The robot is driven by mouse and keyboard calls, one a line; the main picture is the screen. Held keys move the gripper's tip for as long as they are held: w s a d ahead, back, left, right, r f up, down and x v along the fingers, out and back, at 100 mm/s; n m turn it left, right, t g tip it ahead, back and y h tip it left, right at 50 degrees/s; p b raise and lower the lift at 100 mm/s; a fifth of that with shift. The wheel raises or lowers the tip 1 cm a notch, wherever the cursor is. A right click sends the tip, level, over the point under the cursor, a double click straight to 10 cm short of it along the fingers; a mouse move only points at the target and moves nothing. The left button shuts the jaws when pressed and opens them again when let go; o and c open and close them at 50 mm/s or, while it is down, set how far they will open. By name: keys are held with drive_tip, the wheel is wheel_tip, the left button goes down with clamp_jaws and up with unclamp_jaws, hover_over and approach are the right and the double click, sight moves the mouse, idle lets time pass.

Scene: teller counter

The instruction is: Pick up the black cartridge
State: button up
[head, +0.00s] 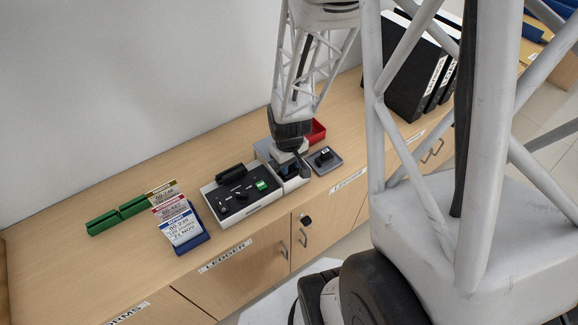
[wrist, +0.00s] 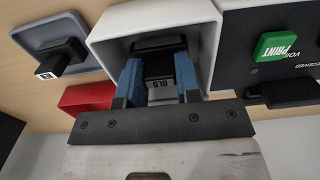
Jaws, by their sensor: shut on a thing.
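A black cartridge (wrist: 160,66) sits inside the open white housing (wrist: 105,28) in the wrist view, with a pale label reading "OLD" upside down. My gripper (wrist: 160,76) reaches into the housing, and its two blue fingers are shut on this cartridge from both sides. In the head view my gripper (head: 291,152) points down over the white housing, and the held cartridge cannot be made out there. A second black cartridge (wrist: 62,58) with a small white label lies on a grey tray (wrist: 92,30). It also shows in the head view (head: 324,154).
A red bin (head: 317,131) stands behind the housing. Further left are a card rack (head: 193,243) and green blocks (head: 103,222). Black binders (head: 405,80) stand at the right rear.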

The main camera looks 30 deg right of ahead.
wheel_tip(320, 180, up, 9)
drive_tip(key=shift+f, duration=0.1)
idle(0.4)
drive_tip(key=shift+w+d, duration=0.1)
idle(0.5)
drive_tip(key=w+d, duration=1.1)
drive_tip(key=d, duration=0.3)
drive_tip(key=shift+w+f, duration=0.4)
drive_tip(key=shift+a+f, duration=0.1)
drive_tip(key=shift+f, duration=3.05)
drive_tip(key=shift+f, duration=1.85)
